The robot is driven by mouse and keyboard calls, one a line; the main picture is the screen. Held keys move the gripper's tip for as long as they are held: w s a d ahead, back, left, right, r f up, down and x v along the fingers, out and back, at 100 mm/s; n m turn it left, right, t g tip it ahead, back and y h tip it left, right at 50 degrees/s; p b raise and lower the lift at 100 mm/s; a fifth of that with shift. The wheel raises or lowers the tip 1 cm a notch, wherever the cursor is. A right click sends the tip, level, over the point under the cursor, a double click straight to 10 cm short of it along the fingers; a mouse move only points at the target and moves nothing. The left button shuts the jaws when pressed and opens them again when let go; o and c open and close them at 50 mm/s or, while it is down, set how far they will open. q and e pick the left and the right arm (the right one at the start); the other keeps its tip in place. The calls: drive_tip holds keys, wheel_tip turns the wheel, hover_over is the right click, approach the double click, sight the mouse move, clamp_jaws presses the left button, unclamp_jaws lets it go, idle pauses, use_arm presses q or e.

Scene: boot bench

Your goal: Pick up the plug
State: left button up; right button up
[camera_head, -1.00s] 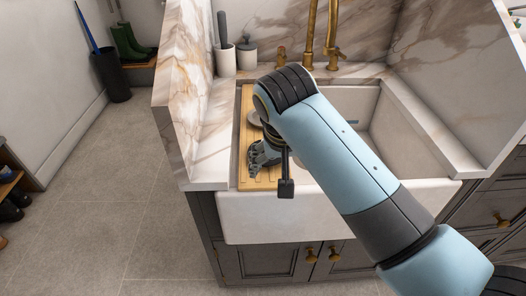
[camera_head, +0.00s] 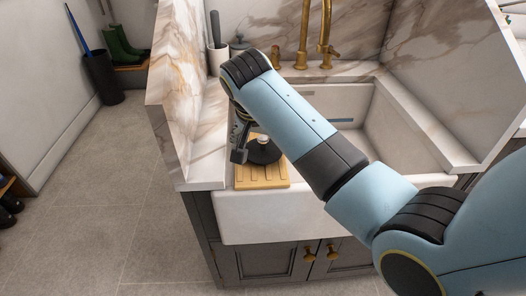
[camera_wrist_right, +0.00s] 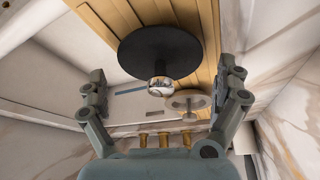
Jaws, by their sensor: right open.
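The plug (camera_head: 265,154), a flat black disc with a shiny metal knob, lies on the wooden board by the sink. In the right wrist view, its disc (camera_wrist_right: 160,50) and knob (camera_wrist_right: 160,88) show clearly. My right gripper (camera_wrist_right: 165,90) is open, with a finger on each side of the knob in that view, touching nothing that I can see. In the head view, the right gripper (camera_head: 241,138) is mostly hidden behind my arm, close to the plug. A pale disc with a small knob (camera_wrist_right: 188,101) lies beyond it. My left gripper is out of view.
The wooden board (camera_head: 262,183) lies at the left of the white sink (camera_head: 340,215). The marble side wall (camera_head: 180,95) rises on the left. A brass tap (camera_head: 325,35) and a white brush holder (camera_head: 218,60) stand behind.

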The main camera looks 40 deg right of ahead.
drive_tip(key=shift+x, duration=0.85)
drive_tip(key=c, duration=1)
drive_tip(key=shift+c, duration=0.2)
